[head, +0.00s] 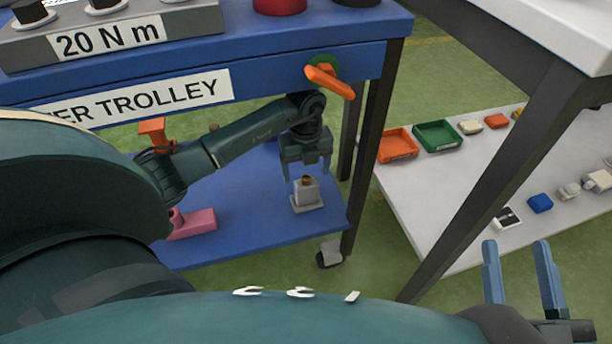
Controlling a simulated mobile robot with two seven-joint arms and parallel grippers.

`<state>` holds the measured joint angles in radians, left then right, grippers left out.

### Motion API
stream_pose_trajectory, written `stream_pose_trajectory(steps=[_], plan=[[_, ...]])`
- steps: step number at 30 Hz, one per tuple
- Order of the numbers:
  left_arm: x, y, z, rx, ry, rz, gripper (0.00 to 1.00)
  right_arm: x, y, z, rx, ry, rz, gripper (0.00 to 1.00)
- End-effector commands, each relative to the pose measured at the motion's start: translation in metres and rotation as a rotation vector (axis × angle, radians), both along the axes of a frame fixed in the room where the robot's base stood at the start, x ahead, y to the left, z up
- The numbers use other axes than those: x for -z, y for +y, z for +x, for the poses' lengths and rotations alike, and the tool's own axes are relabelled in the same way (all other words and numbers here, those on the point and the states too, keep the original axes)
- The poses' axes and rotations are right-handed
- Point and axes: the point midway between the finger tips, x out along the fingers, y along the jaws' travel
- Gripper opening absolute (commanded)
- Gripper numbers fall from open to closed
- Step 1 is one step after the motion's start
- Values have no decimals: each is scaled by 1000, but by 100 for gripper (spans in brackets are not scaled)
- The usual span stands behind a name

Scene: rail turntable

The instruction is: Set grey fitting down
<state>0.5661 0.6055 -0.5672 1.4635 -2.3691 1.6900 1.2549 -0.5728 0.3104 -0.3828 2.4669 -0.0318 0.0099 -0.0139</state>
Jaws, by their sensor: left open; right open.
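The grey fitting (306,193) stands upright on the blue lower shelf (255,228) of the trolley, near its right end. It has a flat base and a brown top. My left gripper (306,176) is open just above the fitting, its fingers pointing down. I cannot tell from this view whether the fingertips touch it. My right gripper (522,275) is open and empty at the lower right, its fingers pointing up, away from the trolley.
A pink part (194,224) lies left on the same shelf. The trolley's upper deck (270,50), with an orange handle (330,80), overhangs my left arm. A dark leg (372,130) stands right of the fitting. A white shelf (425,190) holds an orange tray (397,146), a green tray (437,135) and several small parts.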

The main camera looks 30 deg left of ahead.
Motion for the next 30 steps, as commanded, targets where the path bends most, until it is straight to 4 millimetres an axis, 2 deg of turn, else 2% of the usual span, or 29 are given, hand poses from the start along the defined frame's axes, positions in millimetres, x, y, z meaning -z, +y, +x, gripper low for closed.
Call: stream_pose_trajectory(steps=[1, 3, 9, 26, 28, 30], plan=[[-15, 0, 1, 1, -3, 1, 76, 1, 1, -2, 2, 36, 1, 45], [-26, 0, 0, 0, -1, 2, 76, 4, 0, -3, 7, 55, -4, 45], [-43, 0, 0, 1, 0, 1, 76, 4, -1, -2, 17, 47, -26, 45], [-44, -1, 0, 1, 1, -1, 76, 5, -1, -2, 20, 45, -30, 45], [-43, -5, -2, 12, 3, -16, 76, 3, -1, -2, 18, 45, -30, 45], [-42, -22, -8, 48, 11, -68, 76, -3, -1, -2, 18, 45, -30, 45]])
